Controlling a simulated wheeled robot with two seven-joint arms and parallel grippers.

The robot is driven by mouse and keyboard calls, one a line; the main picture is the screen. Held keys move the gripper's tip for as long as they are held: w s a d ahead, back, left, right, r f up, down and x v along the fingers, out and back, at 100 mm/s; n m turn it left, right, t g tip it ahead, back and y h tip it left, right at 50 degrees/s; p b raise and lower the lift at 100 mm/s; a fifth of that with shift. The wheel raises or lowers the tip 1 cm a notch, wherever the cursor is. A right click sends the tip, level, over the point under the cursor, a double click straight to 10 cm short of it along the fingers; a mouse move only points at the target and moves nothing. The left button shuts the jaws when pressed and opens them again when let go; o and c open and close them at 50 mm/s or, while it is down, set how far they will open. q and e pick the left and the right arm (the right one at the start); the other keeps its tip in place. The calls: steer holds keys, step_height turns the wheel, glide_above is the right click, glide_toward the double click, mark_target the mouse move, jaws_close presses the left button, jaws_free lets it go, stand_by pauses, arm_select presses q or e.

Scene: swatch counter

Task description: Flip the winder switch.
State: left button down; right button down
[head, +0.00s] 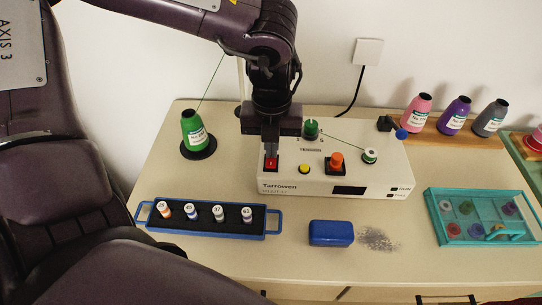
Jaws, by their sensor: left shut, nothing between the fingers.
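The winder (300,186) is a low white box marked "Tarrowen" on the counter. A red switch (271,164) in a black surround sits at the left of its top face. My left gripper (271,151) points down, shut and empty, with its fingertips right at the back edge of the red switch; whether they touch it I cannot tell. Which way the switch is tipped is too small to tell. A yellow button (304,169), an orange knob (336,160), a green tension knob (311,129) and a small bobbin (369,155) are also on the winder. My right gripper is not in view.
A green thread cone (194,132) stands left of the winder. In front are a blue-handled tray (273,222) of small spools and a blue box (331,233) beside grey specks (378,239). A teal case (437,235) lies right. Cones stand on a wooden shelf (432,128) behind.

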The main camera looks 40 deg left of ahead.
arm_select(q)
step_height(320, 180, up, 7)
steer(key=p, duration=0.4)
stand_by(0.4)
steer(key=shift+s, duration=0.1)
stand_by(0.4)
